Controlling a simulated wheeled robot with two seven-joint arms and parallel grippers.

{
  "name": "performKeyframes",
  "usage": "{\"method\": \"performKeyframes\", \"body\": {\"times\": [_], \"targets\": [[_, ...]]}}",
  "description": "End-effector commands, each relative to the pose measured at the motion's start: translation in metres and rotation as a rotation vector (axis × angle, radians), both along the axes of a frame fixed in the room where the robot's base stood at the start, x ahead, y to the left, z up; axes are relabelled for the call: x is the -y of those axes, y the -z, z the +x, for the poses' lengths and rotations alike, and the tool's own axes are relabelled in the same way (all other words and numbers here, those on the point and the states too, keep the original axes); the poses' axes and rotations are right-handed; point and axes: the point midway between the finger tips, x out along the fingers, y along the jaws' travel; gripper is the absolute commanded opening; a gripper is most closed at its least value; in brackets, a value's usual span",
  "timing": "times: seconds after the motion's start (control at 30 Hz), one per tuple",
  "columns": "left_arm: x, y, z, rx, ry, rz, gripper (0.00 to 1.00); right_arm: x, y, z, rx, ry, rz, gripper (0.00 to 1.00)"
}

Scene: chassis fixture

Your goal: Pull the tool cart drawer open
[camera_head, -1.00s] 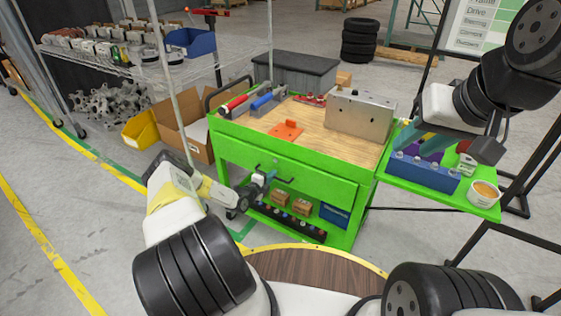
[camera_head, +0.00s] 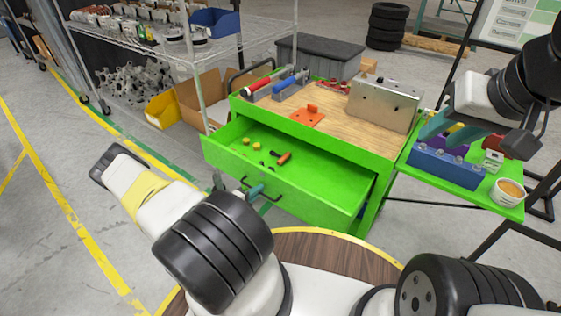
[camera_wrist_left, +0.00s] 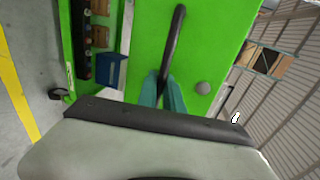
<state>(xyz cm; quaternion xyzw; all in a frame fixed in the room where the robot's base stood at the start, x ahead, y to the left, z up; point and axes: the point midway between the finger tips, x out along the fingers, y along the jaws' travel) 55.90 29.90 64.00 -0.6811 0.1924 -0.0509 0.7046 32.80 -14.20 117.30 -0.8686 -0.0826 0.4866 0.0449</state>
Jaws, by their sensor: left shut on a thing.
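The green tool cart (camera_head: 379,157) stands ahead with its drawer (camera_head: 310,207) pulled well out towards me. Inside the drawer lie two small yellow round pieces (camera_head: 257,147), an orange-handled item (camera_head: 284,158) and small dark pieces. My left gripper (camera_head: 255,190) is at the dark bar handle (camera_head: 274,197) on the drawer front. In the left wrist view its teal fingers (camera_wrist_left: 171,92) are closed about the lower part of the handle (camera_wrist_left: 177,35).
The wooden cart top (camera_head: 335,113) carries an orange bracket (camera_head: 308,115), clamps and a metal box (camera_head: 384,105). A white bowl (camera_head: 507,192) stands on the green side shelf. A wire rack (camera_head: 170,50) and cardboard box (camera_head: 201,95) stand at left. The floor at left is clear.

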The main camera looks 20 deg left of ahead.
Motion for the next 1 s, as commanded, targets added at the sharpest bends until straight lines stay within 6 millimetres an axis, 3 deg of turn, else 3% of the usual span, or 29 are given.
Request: {"method": "performKeyframes", "body": {"times": [0.1,0.33,0.87,0.9,1.0], "targets": [[-0.009,0.001,-0.022,-0.003,-0.001,0.0,0.0,0.0,0.0,0.0,0.0,0.0,0.0,0.36],[-0.017,0.001,-0.048,-0.002,0.001,0.0,0.0,0.0,0.0,0.0,0.0,0.0,0.0,0.36],[-0.02,0.0,-0.056,-0.001,0.001,0.0,0.0,0.0,0.0,0.0,0.0,0.0,0.0,0.36],[-0.02,0.0,-0.056,-0.001,0.001,0.0,0.13,0.0,0.0,0.0,0.0,0.0,0.0,0.36],[-0.02,0.0,-0.056,-0.001,0.001,0.0,0.32,0.0,0.0,0.0,0.0,0.0,0.0,0.36]]}}
